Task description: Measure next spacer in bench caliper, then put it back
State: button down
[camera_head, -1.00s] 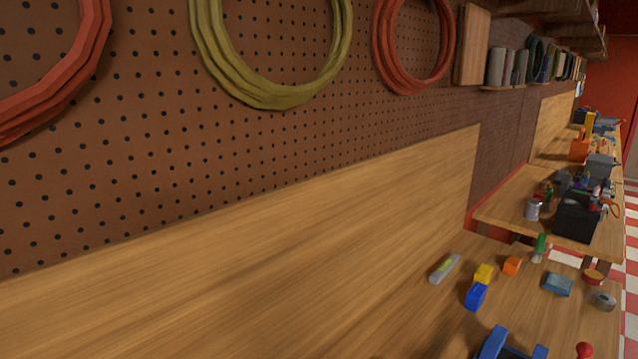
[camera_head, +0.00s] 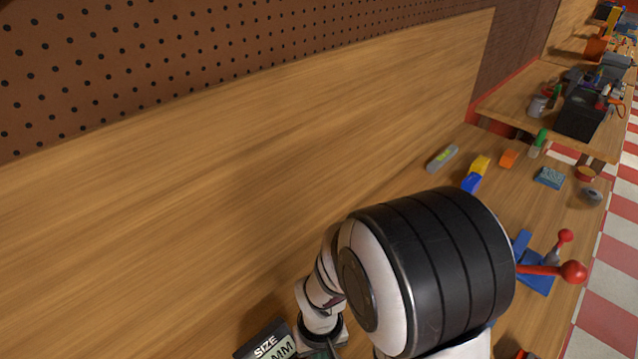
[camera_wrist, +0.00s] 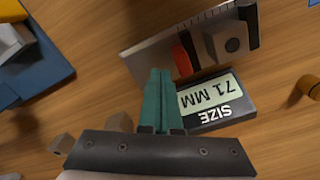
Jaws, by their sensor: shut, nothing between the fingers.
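The bench caliper (camera_wrist: 150,55) lies on the wooden bench in the wrist view, with a grey scale plate, a red jaw piece and a grey block with a dark round spot. Its size display (camera_wrist: 215,103) reads 71 MM and appears upside down; part of the display also shows at the bottom of the head view (camera_head: 268,345). My gripper (camera_wrist: 160,72) has teal fingers pressed together, empty, with their tips in front of the caliper's near edge; I cannot tell whether they touch it. A small brown cylinder (camera_wrist: 308,87) at the right edge may be a spacer; I cannot be sure.
A blue fixture (camera_wrist: 40,62) with a yellow part is at upper left in the wrist view. Small grey blocks (camera_wrist: 62,143) lie near my gripper. In the head view, a blue clamp with red-knobbed levers (camera_head: 540,270) stands right of my arm. Small coloured blocks (camera_head: 472,183) lie beyond.

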jog(key=shift+f, duration=1.55)
jog(key=shift+s+a, duration=1.05)
jog(key=shift+a, duration=0.05)
jog(key=shift+s+a, duration=0.25)
jog(key=shift+w+d, duration=0.45)
